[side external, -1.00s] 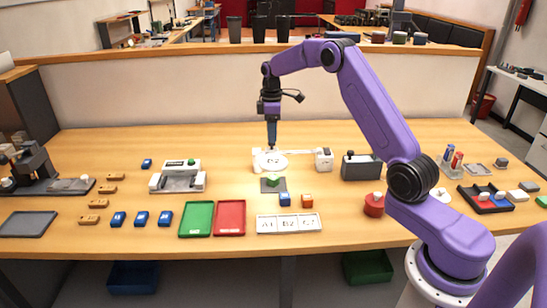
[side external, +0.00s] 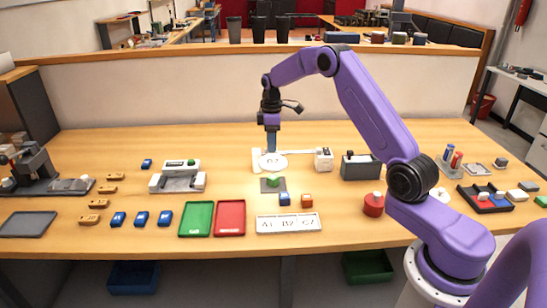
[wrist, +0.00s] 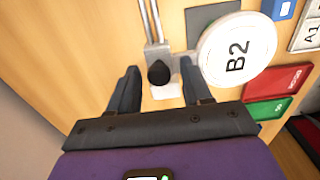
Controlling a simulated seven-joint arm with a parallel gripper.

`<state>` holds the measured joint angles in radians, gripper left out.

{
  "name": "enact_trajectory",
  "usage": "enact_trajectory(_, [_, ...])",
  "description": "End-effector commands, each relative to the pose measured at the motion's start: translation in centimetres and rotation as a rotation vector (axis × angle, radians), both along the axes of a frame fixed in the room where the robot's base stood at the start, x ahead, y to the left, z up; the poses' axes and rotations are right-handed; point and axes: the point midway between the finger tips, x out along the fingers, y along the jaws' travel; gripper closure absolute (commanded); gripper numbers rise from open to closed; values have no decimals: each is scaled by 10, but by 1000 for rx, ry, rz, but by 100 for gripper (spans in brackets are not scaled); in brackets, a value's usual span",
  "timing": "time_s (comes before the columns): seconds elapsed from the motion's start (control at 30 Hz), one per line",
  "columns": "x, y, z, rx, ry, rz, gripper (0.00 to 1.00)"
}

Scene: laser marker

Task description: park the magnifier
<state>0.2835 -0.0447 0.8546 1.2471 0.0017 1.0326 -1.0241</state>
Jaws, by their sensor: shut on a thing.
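The magnifier has a round white disc marked B2 (side external: 273,161), lying low over the table near the middle in the side view. In the wrist view the disc (wrist: 237,49) is right of my fingers. A black knob (wrist: 159,73) sits between my fingertips, at the end of a thin metal rail (wrist: 150,22) joined to the disc by a white bracket. My gripper (side external: 271,150) points straight down at the disc's back edge. It also shows in the wrist view (wrist: 160,82), its fingers either side of the knob, shut on it; the contact itself is not clear.
A white block (side external: 324,159) stands at the rail's right end, with a dark box (side external: 361,167) beyond it. Green (side external: 196,219) and red (side external: 230,218) trays are front left.

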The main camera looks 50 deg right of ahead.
Motion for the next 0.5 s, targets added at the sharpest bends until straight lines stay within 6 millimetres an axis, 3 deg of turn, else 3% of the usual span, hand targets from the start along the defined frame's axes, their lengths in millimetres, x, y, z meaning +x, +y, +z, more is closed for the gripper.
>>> enact_trajectory(0.03, [-2, 2, -16, 1, 13, 2, 68])
enact_trajectory(0.5, [-14, -14, -16, -2, 13, 1, 71])
